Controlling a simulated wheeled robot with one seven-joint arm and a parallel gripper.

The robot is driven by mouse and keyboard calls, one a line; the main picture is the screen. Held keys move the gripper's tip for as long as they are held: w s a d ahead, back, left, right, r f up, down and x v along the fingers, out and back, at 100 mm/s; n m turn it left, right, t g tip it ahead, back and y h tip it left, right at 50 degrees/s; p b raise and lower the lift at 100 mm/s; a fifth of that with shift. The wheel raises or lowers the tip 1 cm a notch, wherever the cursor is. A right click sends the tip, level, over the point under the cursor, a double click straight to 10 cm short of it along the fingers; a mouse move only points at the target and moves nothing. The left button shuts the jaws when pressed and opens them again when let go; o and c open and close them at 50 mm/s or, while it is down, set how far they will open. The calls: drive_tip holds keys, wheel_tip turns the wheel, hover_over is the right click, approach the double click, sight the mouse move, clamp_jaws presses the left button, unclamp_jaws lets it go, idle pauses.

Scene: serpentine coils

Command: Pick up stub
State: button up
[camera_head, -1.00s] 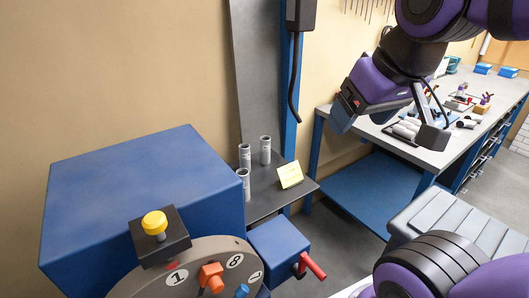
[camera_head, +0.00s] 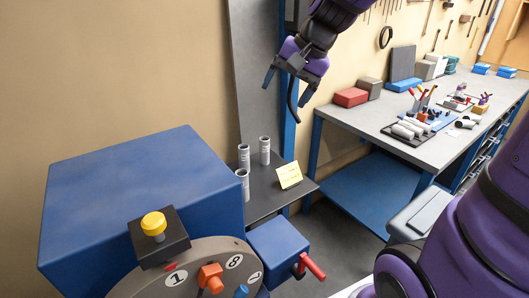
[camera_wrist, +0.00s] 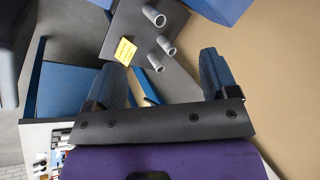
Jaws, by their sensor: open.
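Three grey cylindrical stubs stand upright on a small dark shelf (camera_head: 262,203): one at the back right (camera_head: 264,151), one at the back left (camera_head: 244,157), and one in front (camera_head: 243,181), partly hidden by the blue box. In the wrist view the stubs show at the top (camera_wrist: 153,16), the middle (camera_wrist: 166,45) and lower down (camera_wrist: 155,63). My gripper (camera_head: 281,92) is open and empty, above and slightly right of the stubs, pointing down. In the wrist view its blue fingers (camera_wrist: 166,80) are spread apart, with the stubs beyond them.
A large blue box (camera_head: 140,190) and a dial with a yellow button (camera_head: 154,223) stand left and in front. A blue post rises behind the shelf. A workbench (camera_head: 425,151) with parts stands right.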

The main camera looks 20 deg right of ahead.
drive_tip(key=w+d+f+m+y, duration=0.1)
drive_tip(key=w+f+m, duration=0.2)
drive_tip(key=w, duration=0.4)
drive_tip(key=w+d+f+m+y, duration=0.2)
drive_tip(key=w+f, duration=0.1)
drive_tip(key=w, duration=0.3)
drive_tip(key=m+t+y, duration=0.2)
drive_tip(key=m+t, duration=0.2)
drive_tip(key=m, duration=0.7)
approach(265, 141)
drive_tip(key=s+a+r, duration=0.3)
drive_tip(key=a+r, duration=0.3)
drive_tip(key=r, duration=0.2)
drive_tip(key=w+d+f+m+t, duration=0.3)
drive_tip(key=d+f+m, duration=0.3)
drive_tip(key=f, duration=0.5)
drive_tip(key=shift+n, duration=0.3)
drive_tip(key=x, duration=1)
drive_tip(key=shift+w+d+f, duration=0.1)
drive_tip(key=shift+w+d, duration=0.1)
drive_tip(key=shift+w, duration=0.1)
drive_tip(key=shift+c, duration=0.5)
drive_tip(key=c, duration=1.2)
